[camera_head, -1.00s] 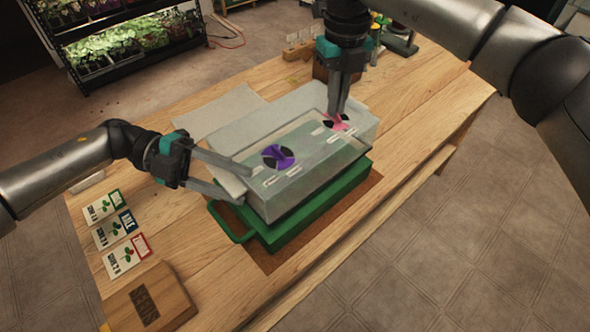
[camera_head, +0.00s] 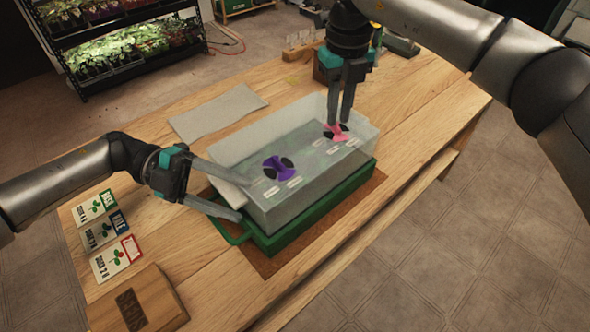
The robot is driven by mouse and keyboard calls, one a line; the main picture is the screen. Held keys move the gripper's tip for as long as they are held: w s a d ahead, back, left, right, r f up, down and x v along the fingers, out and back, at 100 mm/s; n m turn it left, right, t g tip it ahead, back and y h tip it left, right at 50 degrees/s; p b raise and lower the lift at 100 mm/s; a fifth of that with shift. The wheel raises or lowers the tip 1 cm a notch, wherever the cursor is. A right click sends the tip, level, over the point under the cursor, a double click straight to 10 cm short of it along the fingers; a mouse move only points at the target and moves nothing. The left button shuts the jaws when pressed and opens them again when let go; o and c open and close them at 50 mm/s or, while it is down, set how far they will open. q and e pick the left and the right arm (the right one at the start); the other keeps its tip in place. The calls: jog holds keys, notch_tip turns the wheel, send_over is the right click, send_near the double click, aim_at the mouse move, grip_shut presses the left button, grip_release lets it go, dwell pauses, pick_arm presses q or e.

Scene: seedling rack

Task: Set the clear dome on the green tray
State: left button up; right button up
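The clear dome (camera_head: 309,187), a see-through box, sits over the green tray (camera_head: 310,226), its lower edge at or just above the rim; a small gap cannot be ruled out. A purple-and-black knob (camera_head: 278,168) and a pink-and-black knob (camera_head: 336,131) mark its top. My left gripper (camera_head: 247,194) is at the dome's left end, its fingers spread wide, one over a pale ledge and one lower beside the tray's handle. My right gripper (camera_head: 338,121) points down at the pink knob with its fingers close together; the fingertips partly hide the knob.
The tray rests on a brown mat (camera_head: 358,196) on the wooden table. Several seed cards (camera_head: 104,231) and a wooden block (camera_head: 138,303) lie at the left front. A grey sheet (camera_head: 217,112) lies behind the dome. The table's right part is clear.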

pick_arm(q)
jog(key=o, duration=0.3)
pick_arm(e)
jog(key=o, duration=0.3)
pick_arm(q)
jog(key=shift+w+d+r, duration=0.1)
jog(key=shift+r, duration=0.05)
pick_arm(e)
jog(key=shift+s+a, duration=0.1)
jog(key=shift+f, duration=0.1)
pick_arm(q)
jog(key=v, duration=1.2)
pick_arm(e)
notch_tip(320, 180, up, 12)
